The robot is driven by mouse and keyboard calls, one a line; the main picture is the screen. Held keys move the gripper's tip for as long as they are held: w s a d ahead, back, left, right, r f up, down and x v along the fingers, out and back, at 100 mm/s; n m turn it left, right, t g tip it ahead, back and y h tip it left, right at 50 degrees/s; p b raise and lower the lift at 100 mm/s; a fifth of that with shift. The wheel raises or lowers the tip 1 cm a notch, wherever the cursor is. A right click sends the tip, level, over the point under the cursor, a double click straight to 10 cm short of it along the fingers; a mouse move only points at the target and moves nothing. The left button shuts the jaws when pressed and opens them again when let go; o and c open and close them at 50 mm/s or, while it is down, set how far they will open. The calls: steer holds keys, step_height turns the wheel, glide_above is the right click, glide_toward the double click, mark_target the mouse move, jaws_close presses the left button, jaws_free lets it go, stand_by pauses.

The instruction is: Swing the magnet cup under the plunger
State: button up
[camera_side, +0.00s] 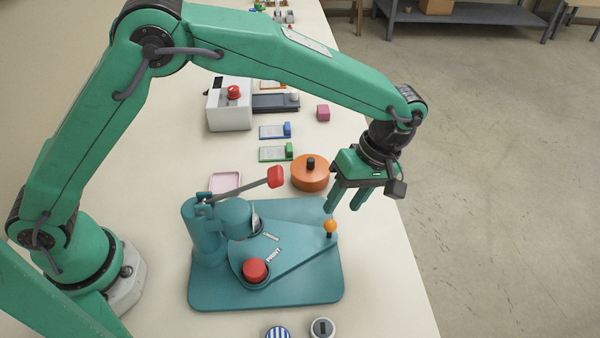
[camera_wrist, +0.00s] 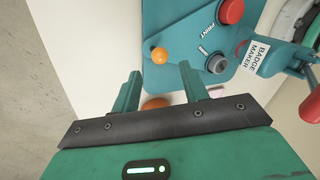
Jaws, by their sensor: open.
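The teal badge maker (camera_side: 315,290) stands on the bench. Its flat swing plate (camera_side: 290,255) carries a red-filled cup (camera_side: 255,270) beside the PRINT label, out in front of the plunger head (camera_side: 236,220). A second, grey-looking cup (camera_wrist: 217,63) sits at the plate's other label, close to the plunger; that label is too small to read, and the plunger partly hides this cup in the side view. An orange knob (camera_side: 330,226) on a dark post stands at the plate's narrow end. My gripper (camera_side: 343,209) is open and empty just above the knob (camera_wrist: 159,55), apart from it.
The press lever's red handle (camera_side: 275,177) is raised. Behind the press are an orange lidded pot (camera_side: 310,175), a pink tray (camera_side: 225,183) and a white box with a red button (camera_side: 229,107). Round badges (camera_side: 322,327) lie in front. The bench's right side is clear.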

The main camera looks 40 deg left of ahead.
mark_target(333, 221)
steer(key=shift+v, duration=1.25)
steer(key=shift+s+d+m, duration=0.1)
steer(key=shift+m, duration=0.75)
steer(key=shift+s+d+m, duration=0.1)
steer(key=shift+d+m, duration=0.05)
steer(key=shift+m, duration=0.7)
steer(key=shift+f, duration=0.1)
steer(key=shift+a+x, duration=0.2)
steer(key=shift+x, duration=3.6)
steer(key=shift+w, duration=0.15)
jaws_close()
